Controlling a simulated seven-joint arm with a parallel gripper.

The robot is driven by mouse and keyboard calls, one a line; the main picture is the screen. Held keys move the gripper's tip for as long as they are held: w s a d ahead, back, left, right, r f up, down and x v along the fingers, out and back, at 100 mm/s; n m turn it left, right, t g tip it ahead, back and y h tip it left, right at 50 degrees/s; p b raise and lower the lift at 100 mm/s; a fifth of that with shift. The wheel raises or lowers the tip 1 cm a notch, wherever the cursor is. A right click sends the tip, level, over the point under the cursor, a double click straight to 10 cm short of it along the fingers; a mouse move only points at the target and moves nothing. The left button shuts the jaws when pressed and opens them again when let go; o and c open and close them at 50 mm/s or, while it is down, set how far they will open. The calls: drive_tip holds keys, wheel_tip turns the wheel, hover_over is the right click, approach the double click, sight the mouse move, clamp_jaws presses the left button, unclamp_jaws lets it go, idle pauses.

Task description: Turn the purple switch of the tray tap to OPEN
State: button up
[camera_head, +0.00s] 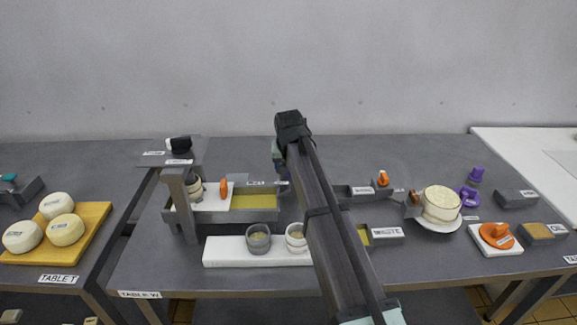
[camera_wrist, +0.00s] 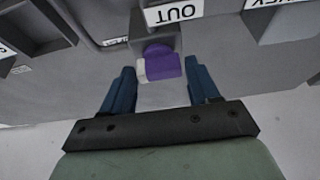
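The purple switch (camera_wrist: 163,64) shows in the wrist view, in front of a grey housing with an upside-down OUT label (camera_wrist: 174,12). A pale piece adjoins its left side. My gripper (camera_wrist: 161,78) has two blue fingers spread wide, one on each side of the switch, with visible gaps and nothing held. Whether the fingertips are level with the switch in depth I cannot tell. In the head view my arm crosses the middle of the table and hides the switch; the gripper end is mostly hidden too.
Left of my arm stand a grey tray (camera_head: 181,217) and a white board (camera_head: 226,252) with small cups. To the right are a WASTE box (camera_head: 388,234), an orange switch (camera_head: 383,178), a plate with stacked cheese (camera_head: 441,203) and loose purple pieces (camera_head: 476,174).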

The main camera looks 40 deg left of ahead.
drive_tip(key=shift+o, duration=1.4)
drive_tip(key=v, duration=1.3)
drive_tip(key=shift+r, duration=0.45)
drive_tip(key=shift+d, duration=0.15)
